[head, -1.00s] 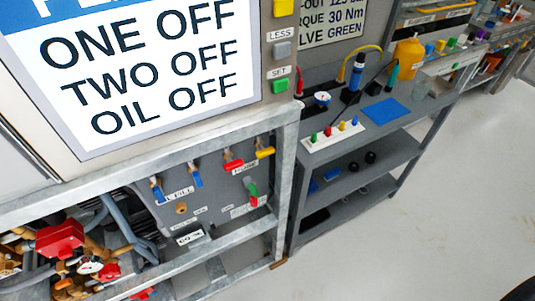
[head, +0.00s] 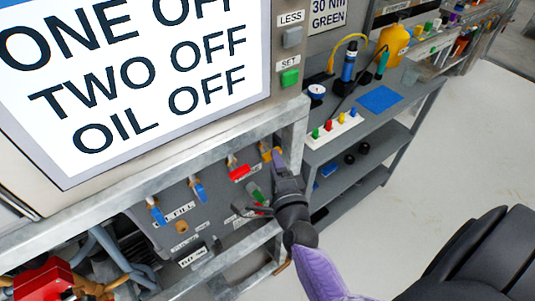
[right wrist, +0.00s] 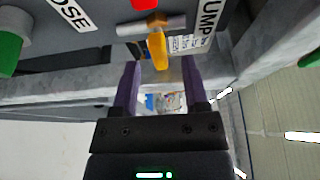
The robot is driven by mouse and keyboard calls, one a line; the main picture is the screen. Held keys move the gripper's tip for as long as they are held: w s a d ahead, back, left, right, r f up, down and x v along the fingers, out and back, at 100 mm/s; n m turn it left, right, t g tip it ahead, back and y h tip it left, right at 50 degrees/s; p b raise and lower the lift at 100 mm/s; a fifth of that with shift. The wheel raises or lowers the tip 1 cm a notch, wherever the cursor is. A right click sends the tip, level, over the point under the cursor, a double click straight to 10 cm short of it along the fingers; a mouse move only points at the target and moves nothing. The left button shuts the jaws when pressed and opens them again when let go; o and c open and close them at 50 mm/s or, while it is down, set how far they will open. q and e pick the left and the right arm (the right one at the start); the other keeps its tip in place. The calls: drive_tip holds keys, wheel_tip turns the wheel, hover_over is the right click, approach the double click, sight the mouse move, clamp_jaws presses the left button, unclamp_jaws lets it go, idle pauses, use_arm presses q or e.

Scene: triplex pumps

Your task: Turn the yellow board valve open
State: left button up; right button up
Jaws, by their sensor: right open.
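The yellow board valve (head: 266,154) is on the grey valve board, at the right end of its upper row, and is partly hidden by a finger in the head view. In the right wrist view its yellow lever (right wrist: 157,48) hangs from a brass stem and its tip shows between the two fingertips. My right gripper (head: 259,183) is open at the board, its fingers (right wrist: 161,68) on either side of the lever with gaps showing. I cannot tell how deep the lever sits between them. My left gripper is not in view.
A red lever (head: 238,172) and blue levers (head: 198,189) sit left of the yellow valve. A green lever (head: 255,193) is below, close to my fingers. A metal frame rail (head: 220,147) runs above the board. A grey shelf (head: 412,93) stands right.

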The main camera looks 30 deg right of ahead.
drive_tip(key=shift+x, duration=1.85)
clamp_jaws()
